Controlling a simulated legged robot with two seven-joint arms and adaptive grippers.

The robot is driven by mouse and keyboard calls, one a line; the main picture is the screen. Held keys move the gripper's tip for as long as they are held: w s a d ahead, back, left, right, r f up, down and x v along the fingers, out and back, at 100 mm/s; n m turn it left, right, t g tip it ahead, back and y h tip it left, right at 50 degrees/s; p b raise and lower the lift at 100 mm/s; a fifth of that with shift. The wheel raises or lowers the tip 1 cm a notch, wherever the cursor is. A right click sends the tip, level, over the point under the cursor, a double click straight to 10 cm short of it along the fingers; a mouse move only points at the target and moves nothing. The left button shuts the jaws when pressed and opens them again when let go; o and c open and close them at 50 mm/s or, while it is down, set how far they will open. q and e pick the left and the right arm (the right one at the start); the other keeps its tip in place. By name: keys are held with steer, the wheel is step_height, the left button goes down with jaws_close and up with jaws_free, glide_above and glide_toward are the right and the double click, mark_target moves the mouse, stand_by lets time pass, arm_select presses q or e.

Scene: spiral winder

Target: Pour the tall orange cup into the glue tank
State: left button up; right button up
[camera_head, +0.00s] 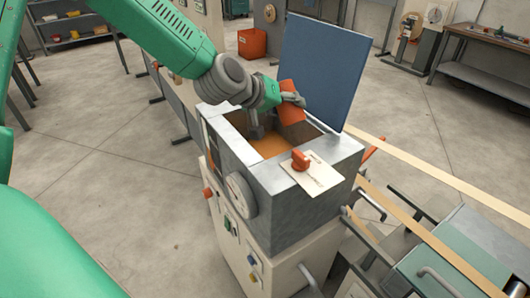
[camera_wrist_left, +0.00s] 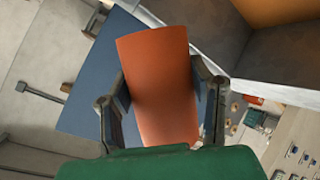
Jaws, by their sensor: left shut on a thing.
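The tall orange cup (camera_head: 290,103) is held over the open glue tank in the head view and looks tilted. My left gripper (camera_head: 288,99) is shut around the cup. In the left wrist view the cup (camera_wrist_left: 160,85) sits between the two fingers of the left gripper (camera_wrist_left: 161,95). The glue tank (camera_head: 300,212) is a grey metal box with an orange-brown inside, below and beside the cup. Its blue lid (camera_head: 322,65) stands open behind. The cup's mouth and any stream from it cannot be made out. My right gripper is not in view.
A white card with an orange knob (camera_head: 300,160) lies on the tank's front rim. Paper strips (camera_head: 440,183) run off to the right. An orange bin (camera_head: 252,43) stands behind on open floor.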

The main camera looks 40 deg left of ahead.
arm_select(q)
steer(key=shift+w+a+f+m+t+y+b, duration=0.1)
steer(key=shift+a+f+m+t+y+b, duration=0.2)
steer(key=shift+a+m+y, duration=0.25)
steer(key=shift+w+a+f+m+t+y+b, duration=0.1)
steer(key=shift+a+f+m+t+y+b, duration=0.15)
steer(key=shift+a+m+y+b, duration=0.25)
steer(key=shift+d+r, duration=0.25)
steer(key=shift+d, duration=0.05)
steer(key=m+y+b, duration=0.1)
steer(key=a+f+t+b, duration=0.1)
steer(key=b, duration=0.1)
steer(key=shift+w+a+f+m+t+y, duration=0.25)
steer(key=shift+m+y, duration=0.1)
steer(key=shift+w+a+m+y, duration=0.15)
steer(key=shift+a+m+y, duration=0.15)
steer(key=shift+d+r, duration=0.1)
steer(key=shift+r, duration=0.1)
